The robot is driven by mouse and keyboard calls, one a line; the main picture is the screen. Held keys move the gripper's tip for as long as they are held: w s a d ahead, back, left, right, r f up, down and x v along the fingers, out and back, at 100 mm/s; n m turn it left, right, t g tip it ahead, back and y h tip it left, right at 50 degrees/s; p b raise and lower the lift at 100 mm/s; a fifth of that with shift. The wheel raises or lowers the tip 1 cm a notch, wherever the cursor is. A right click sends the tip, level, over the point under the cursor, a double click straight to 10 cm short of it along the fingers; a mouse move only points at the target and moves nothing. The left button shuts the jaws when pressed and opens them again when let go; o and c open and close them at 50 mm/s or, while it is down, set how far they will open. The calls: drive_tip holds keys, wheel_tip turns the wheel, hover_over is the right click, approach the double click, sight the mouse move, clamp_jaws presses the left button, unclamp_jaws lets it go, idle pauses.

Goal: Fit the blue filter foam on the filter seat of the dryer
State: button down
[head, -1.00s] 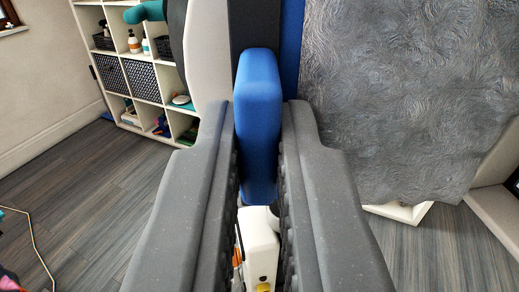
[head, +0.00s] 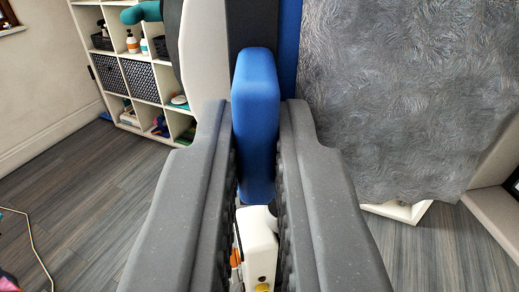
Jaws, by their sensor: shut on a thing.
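The blue filter foam (head: 256,110) is a rounded blue block, held upright between the two dark grey fingers of my gripper (head: 256,150). My gripper is shut on it, and its upper part sticks out beyond the fingertips. Behind the foam's top are a dark grey panel (head: 252,24) and a blue strip (head: 289,40). I cannot tell whether these belong to the dryer, and the filter seat cannot be made out. I cannot tell whether the foam touches the dark panel.
A white shelf unit (head: 112,62) with baskets and bottles stands at the left. A large grey textured surface (head: 395,100) fills the right. A white object with a yellow knob (head: 258,245) shows below, between the fingers. The wooden floor (head: 85,215) at left is mostly clear, with a thin cable.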

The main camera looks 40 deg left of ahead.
drive_tip(key=shift+x, duration=1)
drive_tip(key=c, duration=1.4)
unclamp_jaws()
drive_tip(key=shift+c, duration=0.2)
drive_tip(key=b+v, duration=0.1)
drive_tip(key=v, duration=1.2)
drive_tip(key=shift+s+d+b, duration=0.3)
drive_tip(key=shift+b, duration=0.1)
